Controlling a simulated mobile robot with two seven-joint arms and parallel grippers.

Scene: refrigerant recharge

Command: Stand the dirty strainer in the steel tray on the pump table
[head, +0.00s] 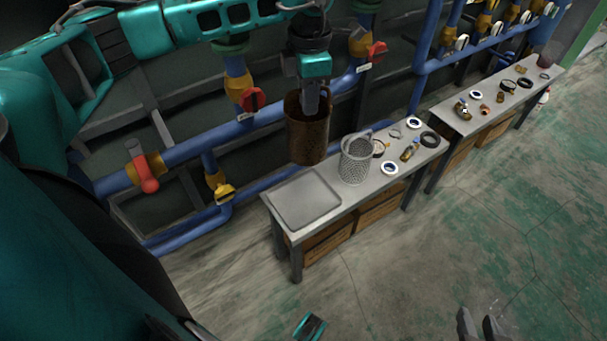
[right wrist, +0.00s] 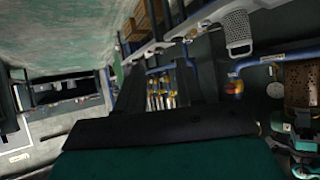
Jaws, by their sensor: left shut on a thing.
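The dirty strainer (head: 307,138) is a rusty brown mesh cylinder, held upright in the air. My left gripper (head: 311,100) is shut on it at its top. It hangs behind the steel tray (head: 304,198) in the head view, apart from it as far as I can tell. The tray is shallow, empty and lies at the left end of the pump table (head: 342,212). The strainer also shows at the right edge of the right wrist view (right wrist: 298,85). My right gripper (head: 479,325) is low at the bottom right, fingers apart, with nothing seen between them.
A clean grey mesh strainer (head: 355,160) stands just right of the tray. Rings and small brass fittings lie further right. A second table (head: 450,118) holds more parts. Blue pipes with a red-handled valve (head: 252,100) run behind. The floor in front is clear.

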